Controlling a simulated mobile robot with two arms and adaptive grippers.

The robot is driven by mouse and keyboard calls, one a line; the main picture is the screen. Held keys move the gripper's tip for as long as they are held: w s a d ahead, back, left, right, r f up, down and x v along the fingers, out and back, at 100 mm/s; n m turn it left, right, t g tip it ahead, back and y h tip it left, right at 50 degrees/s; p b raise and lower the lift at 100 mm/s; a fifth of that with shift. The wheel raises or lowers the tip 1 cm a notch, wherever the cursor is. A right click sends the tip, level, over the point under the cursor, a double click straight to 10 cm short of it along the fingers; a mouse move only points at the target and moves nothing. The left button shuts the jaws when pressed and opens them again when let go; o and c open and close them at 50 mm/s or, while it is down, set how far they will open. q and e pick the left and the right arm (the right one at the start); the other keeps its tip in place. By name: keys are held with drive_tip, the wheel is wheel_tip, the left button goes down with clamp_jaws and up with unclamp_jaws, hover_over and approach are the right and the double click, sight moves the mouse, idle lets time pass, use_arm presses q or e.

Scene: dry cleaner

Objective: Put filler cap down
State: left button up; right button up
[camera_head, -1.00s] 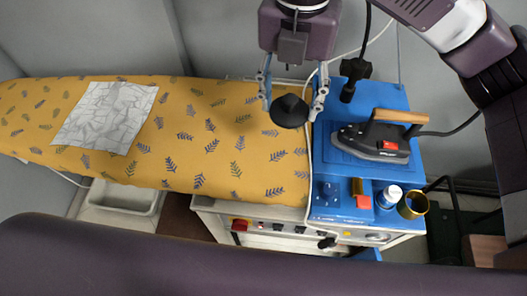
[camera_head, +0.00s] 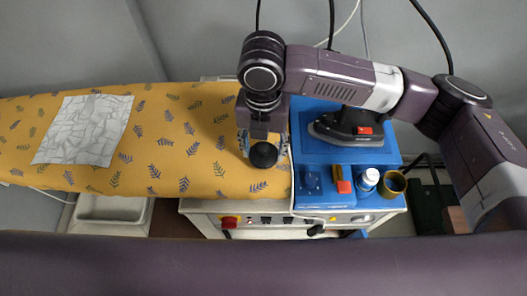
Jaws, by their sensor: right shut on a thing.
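The black round filler cap (camera_head: 263,155) is in my right gripper (camera_head: 263,146), low over the right end of the yellow patterned ironing board (camera_head: 200,150). The right gripper points down and is shut on the cap. I cannot tell whether the cap touches the cloth. My left gripper is not in view.
A white patterned cloth (camera_head: 85,130) lies on the board's left.

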sight(264, 156)
wheel_tip(264, 156, down, 3)
drive_tip(key=shift+r, duration=0.2)
drive_tip(key=shift+f, duration=0.1)
drive_tip(key=shift+f, duration=0.1)
drive_tip(key=o, duration=1.1)
wheel_tip(264, 156, up, 12)
drive_tip(key=shift+r+b, duration=0.15)
drive_tip(key=shift+b, duration=0.85)
